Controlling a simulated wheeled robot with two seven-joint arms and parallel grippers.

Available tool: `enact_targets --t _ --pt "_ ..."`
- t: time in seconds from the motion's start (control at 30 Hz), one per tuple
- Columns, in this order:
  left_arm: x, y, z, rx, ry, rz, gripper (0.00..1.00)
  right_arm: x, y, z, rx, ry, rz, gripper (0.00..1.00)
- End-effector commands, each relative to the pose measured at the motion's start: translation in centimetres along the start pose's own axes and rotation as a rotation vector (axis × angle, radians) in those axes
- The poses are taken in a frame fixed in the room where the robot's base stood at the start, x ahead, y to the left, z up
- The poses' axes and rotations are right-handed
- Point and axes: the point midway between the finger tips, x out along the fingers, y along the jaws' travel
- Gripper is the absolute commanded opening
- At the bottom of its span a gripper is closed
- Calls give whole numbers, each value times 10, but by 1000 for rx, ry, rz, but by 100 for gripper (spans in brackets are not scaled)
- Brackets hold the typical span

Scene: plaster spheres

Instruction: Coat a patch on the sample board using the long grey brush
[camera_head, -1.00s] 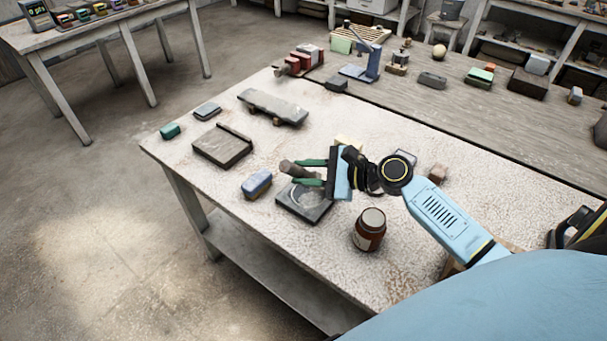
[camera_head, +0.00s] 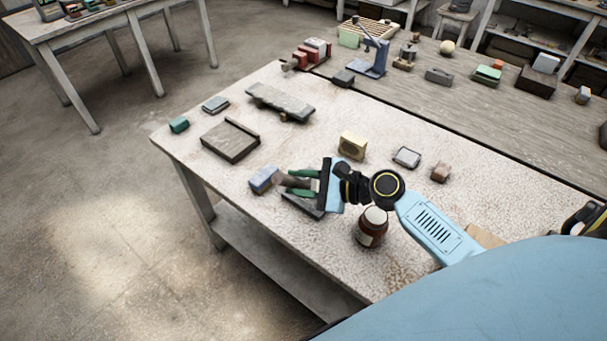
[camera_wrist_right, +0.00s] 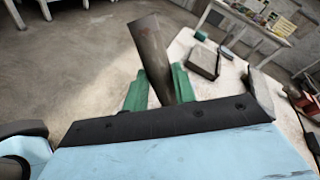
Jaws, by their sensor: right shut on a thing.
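My right gripper (camera_head: 290,182) is shut on a grey-brown rod-like thing, likely the long grey brush (camera_head: 296,180). In the right wrist view the brush (camera_wrist_right: 150,52) stands tilted between the green fingers (camera_wrist_right: 157,82); its lower end is hidden. The gripper is over a dark square slab (camera_head: 303,206), which it mostly covers, beside a blue block (camera_head: 263,179). I cannot tell which piece is the sample board; a flat brown board with a raised edge (camera_head: 228,142) and a long grey slab (camera_head: 280,101) lie further back.
A brown jar (camera_head: 371,232) stands just right of the gripper. A yellow block (camera_head: 352,146), a small grey-framed tile (camera_head: 407,157) and a reddish block (camera_head: 440,172) lie behind it. A green block (camera_head: 179,124) sits near the left edge. The table's front left is clear.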

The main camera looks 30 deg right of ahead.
Motion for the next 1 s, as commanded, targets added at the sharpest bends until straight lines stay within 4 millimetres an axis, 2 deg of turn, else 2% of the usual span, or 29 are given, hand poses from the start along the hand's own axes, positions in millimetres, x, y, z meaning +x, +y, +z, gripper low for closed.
enact_targets --t 0.03,0.23,1.0 --pt "0 0 0 0 0 0 75 1 5 -2 12 2 9 0" --pt "2 0 0 0 0 0 75 0 3 -5 12 3 9 0" --pt "17 0 2 0 0 0 75 -15 -31 -29 4 9 4 0"
